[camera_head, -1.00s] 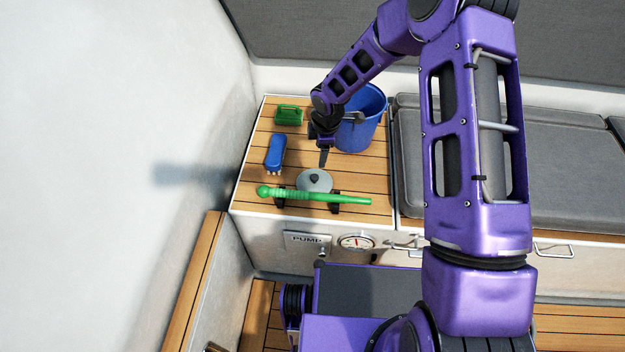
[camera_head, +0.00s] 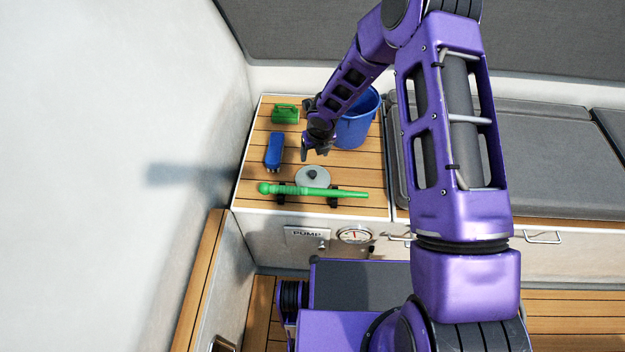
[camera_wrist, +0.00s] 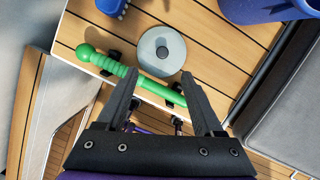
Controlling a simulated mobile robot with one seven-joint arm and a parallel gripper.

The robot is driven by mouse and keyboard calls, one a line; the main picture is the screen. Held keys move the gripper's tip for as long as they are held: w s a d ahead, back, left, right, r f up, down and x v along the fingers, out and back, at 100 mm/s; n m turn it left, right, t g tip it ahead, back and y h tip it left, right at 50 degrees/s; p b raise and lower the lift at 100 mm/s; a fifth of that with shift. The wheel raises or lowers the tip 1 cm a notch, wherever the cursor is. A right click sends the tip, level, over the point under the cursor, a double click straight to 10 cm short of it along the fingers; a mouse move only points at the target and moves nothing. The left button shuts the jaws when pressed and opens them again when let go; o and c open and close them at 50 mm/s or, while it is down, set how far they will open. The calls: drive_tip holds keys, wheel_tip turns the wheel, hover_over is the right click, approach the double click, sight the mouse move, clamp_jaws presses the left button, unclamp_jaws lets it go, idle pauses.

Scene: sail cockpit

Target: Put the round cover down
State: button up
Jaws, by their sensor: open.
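The round cover (camera_head: 313,177) is a grey disc with a dark knob in its middle. It lies flat on the wooden counter top, just behind the green handle. In the wrist view the round cover (camera_wrist: 161,51) lies beyond my fingertips, with nothing holding it. My gripper (camera_head: 317,151) is above the counter, behind and above the cover, apart from it. In the wrist view my gripper (camera_wrist: 164,92) has its two fingers spread wide with nothing between them.
A green bar (camera_head: 315,191) rests on black holders at the counter's front edge. A blue brush (camera_head: 274,150) and a green brush (camera_head: 286,114) lie to the left. A blue bucket (camera_head: 357,122) stands at the right. Grey cushions (camera_head: 545,150) lie further right.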

hover_over(313, 173)
drive_tip(key=s, duration=0.1)
drive_tip(key=f, duration=0.7)
drive_tip(key=shift+s+f+b, duration=0.2)
drive_tip(key=shift+f+b, duration=0.05)
drive_tip(key=shift+b, duration=0.15)
drive_tip(key=shift+d+x, duration=0.15)
drive_tip(key=shift+x, duration=1.25)
drive_tip(key=shift+d+x, duration=0.15)
drive_tip(key=shift+x, duration=1.3)
drive_tip(key=shift+s, duration=0.2)
clamp_jaws()
